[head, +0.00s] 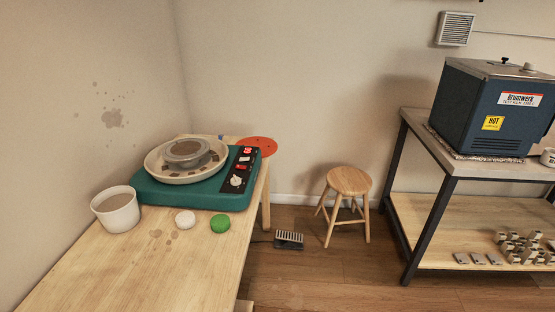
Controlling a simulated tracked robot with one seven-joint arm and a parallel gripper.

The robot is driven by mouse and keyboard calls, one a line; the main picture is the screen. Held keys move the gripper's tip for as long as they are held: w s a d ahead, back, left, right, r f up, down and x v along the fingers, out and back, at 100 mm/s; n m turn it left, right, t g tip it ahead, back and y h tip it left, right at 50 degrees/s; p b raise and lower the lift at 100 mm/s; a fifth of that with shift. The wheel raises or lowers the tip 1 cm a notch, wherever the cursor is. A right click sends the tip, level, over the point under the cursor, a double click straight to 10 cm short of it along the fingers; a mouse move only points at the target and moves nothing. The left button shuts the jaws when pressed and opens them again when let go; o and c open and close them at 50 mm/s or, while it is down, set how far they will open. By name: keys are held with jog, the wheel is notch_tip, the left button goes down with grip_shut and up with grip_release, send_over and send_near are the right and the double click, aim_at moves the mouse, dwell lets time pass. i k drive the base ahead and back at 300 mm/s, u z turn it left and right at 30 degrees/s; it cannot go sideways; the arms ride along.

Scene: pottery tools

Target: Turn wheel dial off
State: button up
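The pottery wheel (205,197) is a teal box on the wooden table at the left. A round pale splash pan (157,172) with a grey wheel head (186,150) sits on top of it. A black control panel (241,167) runs along its right side. The white dial (236,181) is near the front of this panel; its exact setting is too small to read. Red lit parts (247,151) show further back on the panel. My gripper is not in view.
A white bucket (116,213), a white disc (185,218) and a green disc (220,224) stand in front of the wheel. A foot pedal (289,240) and a stool (347,184) are on the floor. A kiln (472,110) stands on a metal-framed bench at right. Open floor lies between.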

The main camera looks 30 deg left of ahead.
aim_at(236, 182)
jog(key=u, duration=0.2)
jog(key=i, duration=1.1)
jog(key=u, duration=0.85)
jog(key=i, duration=0.7)
jog(key=u, duration=0.45)
jog(key=k, duration=0.8)
jog(key=u, duration=0.2)
jog(key=i, duration=0.8)
jog(key=z, duration=0.05)
